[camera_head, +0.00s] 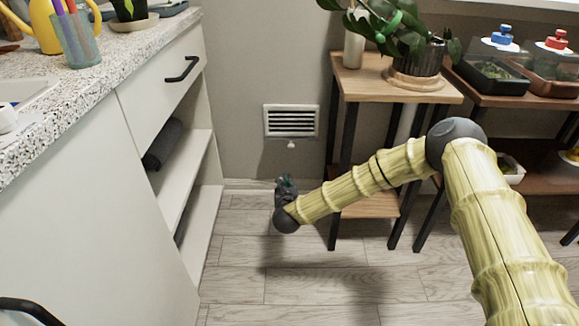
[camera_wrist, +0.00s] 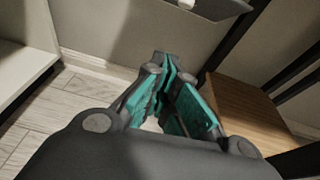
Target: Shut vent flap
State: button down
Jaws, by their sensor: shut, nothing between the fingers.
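The white vent (camera_head: 291,106) with dark slats sits low on the grey wall, between the cabinet and the wooden plant stand. Its flap (camera_head: 291,136) appears as a pale strip at the vent's lower edge, with a small white knob below; how far it stands out is hard to tell. In the wrist view a grey plate (camera_wrist: 213,8), likely the flap, shows at the top edge, cut off by the frame. My gripper (camera_head: 287,182) is below the vent, apart from it. In the wrist view its teal-padded fingers (camera_wrist: 165,62) are together and empty.
The white cabinet (camera_head: 95,215) with open shelves stands left. The plant stand (camera_head: 350,84) is close on the right; its lower shelf (camera_wrist: 243,108) is beside my fingers. Another stand (camera_head: 520,100) with terrarium trays is farther right. The plank floor (camera_head: 235,260) is clear.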

aim_at(291, 142)
jog(key=w+r+m+b, duration=0.1)
jog(key=w+b, duration=0.6)
jog(key=w, duration=0.6)
jog(key=shift+d+r, duration=0.3)
jog(key=shift+d, duration=0.1)
jog(key=shift+r, duration=0.2)
